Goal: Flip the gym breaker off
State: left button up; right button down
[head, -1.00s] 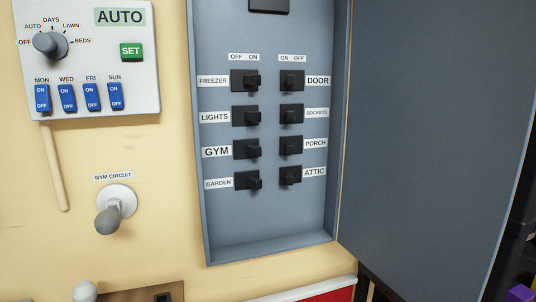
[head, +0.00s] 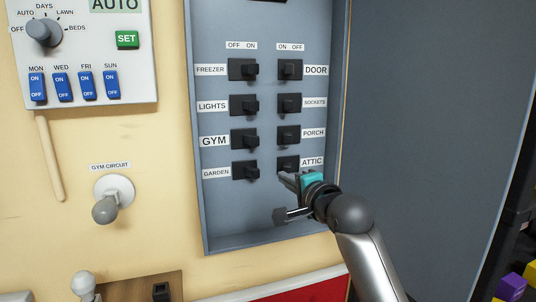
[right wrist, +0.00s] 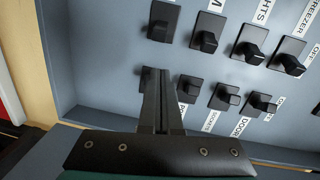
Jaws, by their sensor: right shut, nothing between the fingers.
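The gym breaker (head: 245,140) is a black switch beside the GYM label in the left column of the open grey panel. Its lever sits to the right, under the ON heading. It also shows in the right wrist view (right wrist: 207,38), beside the end of its label. My right gripper (head: 286,180) is shut and empty, by the attic breaker (head: 288,166) at the bottom of the right column. It is below and right of the gym breaker, apart from it. In the right wrist view, its closed fingers (right wrist: 163,78) partly hide the attic breaker. My left gripper is not in view.
The garden breaker (head: 245,171) is just below the gym one, the lights breaker (head: 245,105) just above. The panel door (head: 430,120) stands open at right. A gym circuit knob (head: 106,208) and a timer box (head: 85,60) are on the wall at left.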

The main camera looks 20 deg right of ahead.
jog(key=t, duration=0.1)
send_near(251, 140)
jog(key=s+d, duration=0.1)
jog(key=d, duration=0.3)
jog(key=shift+s+d+f+m+y, duration=0.2)
jog(key=shift+f+m+y, duration=0.1)
jog(key=shift+m+y, duration=0.1)
jog(key=shift+w+a, duration=0.1)
jog(key=w+a, duration=0.1)
jog(key=w, duration=0.8)
jog(key=shift+w+a, duration=0.15)
jog(key=shift+w, duration=0.25)
